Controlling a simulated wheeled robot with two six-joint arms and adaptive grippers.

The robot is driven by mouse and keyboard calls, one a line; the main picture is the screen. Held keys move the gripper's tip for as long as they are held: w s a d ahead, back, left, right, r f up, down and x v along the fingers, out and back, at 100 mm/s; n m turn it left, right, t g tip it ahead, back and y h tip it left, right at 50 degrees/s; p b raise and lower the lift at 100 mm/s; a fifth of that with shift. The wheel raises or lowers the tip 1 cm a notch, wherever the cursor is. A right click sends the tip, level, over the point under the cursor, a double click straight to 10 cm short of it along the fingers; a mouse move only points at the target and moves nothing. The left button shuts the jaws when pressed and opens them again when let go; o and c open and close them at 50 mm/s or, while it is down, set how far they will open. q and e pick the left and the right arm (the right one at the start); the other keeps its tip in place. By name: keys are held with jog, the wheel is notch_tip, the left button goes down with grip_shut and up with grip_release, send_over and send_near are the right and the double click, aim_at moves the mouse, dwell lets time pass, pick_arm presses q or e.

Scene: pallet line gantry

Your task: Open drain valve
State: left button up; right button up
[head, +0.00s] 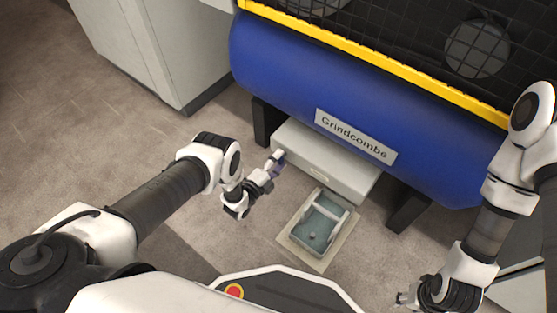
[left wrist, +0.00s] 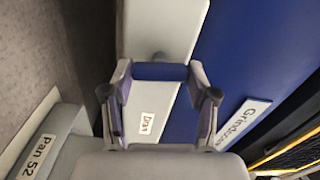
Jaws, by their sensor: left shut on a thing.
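The drain valve's blue lever (left wrist: 160,72) shows in the left wrist view, lying crosswise between my left gripper's fingertips. My left gripper (left wrist: 160,80) is shut on it. A grey round stem (left wrist: 158,57) sits just behind the lever, on a pale grey box (left wrist: 165,25). A small label, partly readable as "Drain" (left wrist: 147,122), is on the box. In the head view my left gripper (head: 275,163) is at the box's left end and hides most of the lever. My right gripper (head: 408,298) hangs empty over the floor at lower right; its jaw gap is unclear.
A blue tank (head: 290,75) labelled "Grindcombe" (head: 355,137) stands above the box on dark legs. A pan (head: 296,238) sits on the floor in front; its label "Pan 52" (left wrist: 38,157) shows. A grey cabinet (head: 150,50) stands back left. Floor at left is clear.

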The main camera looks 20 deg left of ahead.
pick_arm(q)
jog(key=shift+m, duration=0.8)
jog(key=o, duration=1.2)
jog(key=shift+c, duration=0.2)
jog(key=v, duration=1.2)
